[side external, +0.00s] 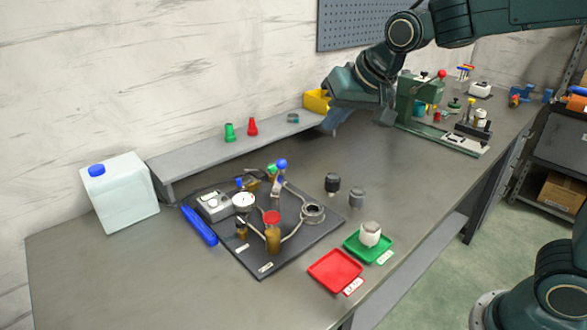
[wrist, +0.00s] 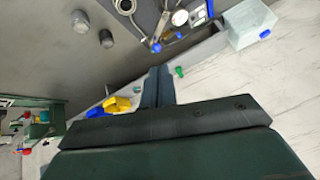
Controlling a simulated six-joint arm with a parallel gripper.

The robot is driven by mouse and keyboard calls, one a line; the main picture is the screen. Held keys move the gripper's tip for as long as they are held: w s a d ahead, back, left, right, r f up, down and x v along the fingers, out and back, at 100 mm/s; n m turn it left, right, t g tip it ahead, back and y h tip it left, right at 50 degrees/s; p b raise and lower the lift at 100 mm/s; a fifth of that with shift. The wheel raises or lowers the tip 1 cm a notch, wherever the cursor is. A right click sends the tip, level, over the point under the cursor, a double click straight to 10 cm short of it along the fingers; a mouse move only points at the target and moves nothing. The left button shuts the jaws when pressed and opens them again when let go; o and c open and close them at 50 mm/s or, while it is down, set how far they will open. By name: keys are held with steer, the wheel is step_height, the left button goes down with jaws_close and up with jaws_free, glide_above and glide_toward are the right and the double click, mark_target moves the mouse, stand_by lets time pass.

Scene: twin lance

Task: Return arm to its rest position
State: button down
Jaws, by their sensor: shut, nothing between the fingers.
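My gripper (side external: 333,122) hangs high at the end of my arm, above the back of the bench near the shelf, with its fingers pointing down. It also shows in the wrist view (wrist: 158,72), its two fingers together with nothing between them. The grey bench (side external: 400,160) lies below it. My gripper appears clear of the objects on the bench, though its exact height above the shelf is hard to tell.
A yellow bin (side external: 316,101) is close to my gripper. A green press (side external: 420,98) stands to the right. A dark board (side external: 225,250) with a gauge and fittings, a red tray (side external: 335,271), a green tray (side external: 352,246) and a white jug (side external: 120,195) lie further left.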

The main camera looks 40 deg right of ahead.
steer(key=s+d+f+n, duration=0.1)
steer(key=s+d+n, duration=0.1)
steer(key=s, duration=0.9)
steer(key=s+d+f+n+g, duration=0.1)
steer(key=s+d+f, duration=0.1)
steer(key=s, duration=1)
steer(key=shift+s+d+n+g, duration=0.3)
steer(key=shift+d+n, duration=0.1)
steer(key=shift+f, duration=0.1)
